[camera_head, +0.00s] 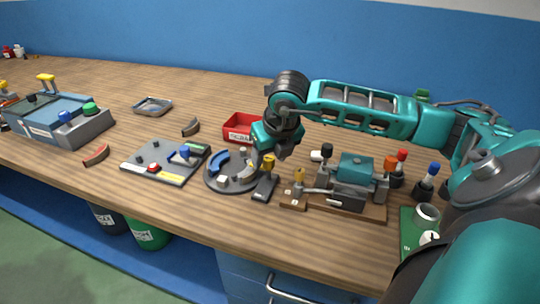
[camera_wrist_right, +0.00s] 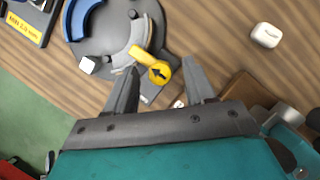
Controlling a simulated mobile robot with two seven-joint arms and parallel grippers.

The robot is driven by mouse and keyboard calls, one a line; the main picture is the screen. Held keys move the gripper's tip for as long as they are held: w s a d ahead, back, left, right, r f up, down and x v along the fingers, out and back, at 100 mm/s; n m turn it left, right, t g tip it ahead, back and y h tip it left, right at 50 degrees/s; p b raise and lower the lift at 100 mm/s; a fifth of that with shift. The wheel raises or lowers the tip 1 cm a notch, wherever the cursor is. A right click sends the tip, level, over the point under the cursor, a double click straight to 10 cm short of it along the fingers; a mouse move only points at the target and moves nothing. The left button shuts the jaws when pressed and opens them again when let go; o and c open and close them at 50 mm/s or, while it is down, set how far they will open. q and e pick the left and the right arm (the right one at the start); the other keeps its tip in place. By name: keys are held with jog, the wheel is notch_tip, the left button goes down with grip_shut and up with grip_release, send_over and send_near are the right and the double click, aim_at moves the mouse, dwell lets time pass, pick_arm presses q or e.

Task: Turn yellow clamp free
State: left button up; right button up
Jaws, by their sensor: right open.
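The yellow clamp (camera_head: 269,160) stands at the right edge of a round grey plate (camera_head: 212,184). In the right wrist view the yellow clamp (camera_wrist_right: 160,73) shows a round knob with a black arrow and a yellow bar beside it. My right gripper (camera_wrist_right: 160,70) is open, its two fingers apart on either side of the knob. I cannot tell whether they touch it. In the head view my right gripper (camera_head: 268,155) is over the plate's right side and partly hides the clamp. My left gripper is in neither view.
The plate carries a blue curved piece (camera_head: 219,161) and a grey curved piece (camera_wrist_right: 137,36). A red bin (camera_head: 238,134) stands behind. A wooden-based fixture (camera_head: 345,208) stands close on the right, and a grey board (camera_head: 140,168) on the left.

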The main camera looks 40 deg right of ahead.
grip_shut()
dwell(0.6)
